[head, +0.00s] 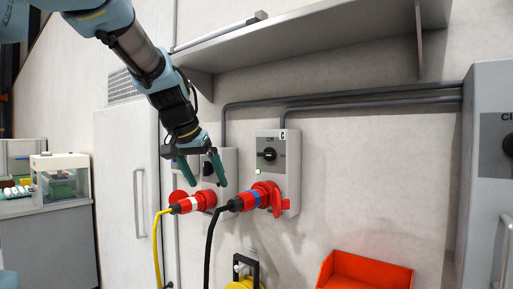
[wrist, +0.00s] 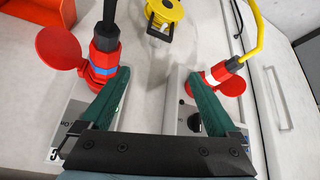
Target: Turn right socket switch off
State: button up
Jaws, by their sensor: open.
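The right socket (head: 289,172) is a grey wall box with a black rotary switch (head: 269,154) under an "Off" marking and a "C" label. A red plug with a black cable (head: 258,197) is in it; the switch's exact setting is too small to tell. My gripper (head: 207,183) is open and empty, in front of the left socket (head: 231,160), left of the right switch. In the wrist view, my gripper (wrist: 160,73) has the right socket (wrist: 75,112) on the left, its switch hidden behind a finger. The left socket's black knob (wrist: 194,122) shows between the fingers.
A red-white plug with a yellow cable (head: 193,203) is at the left socket. A shelf (head: 300,35) juts out above. An orange bin (head: 365,272) and a yellow reel (wrist: 165,14) sit below.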

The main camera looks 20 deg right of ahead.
aim_at(265, 152)
jog(key=s+d+r+m+h, duration=0.2)
jog(key=d+r, duration=0.2)
jog(key=r, duration=0.3)
jog(key=s+d+r+m+h, duration=0.15)
jog(key=d+r, duration=0.25)
jog(key=r, duration=0.4)
jog(key=shift+m, duration=0.35)
jog(key=p+x, duration=0.3)
jog(key=x, duration=0.8)
jog(key=shift+s, duration=0.15)
jog(key=c, duration=1.4)
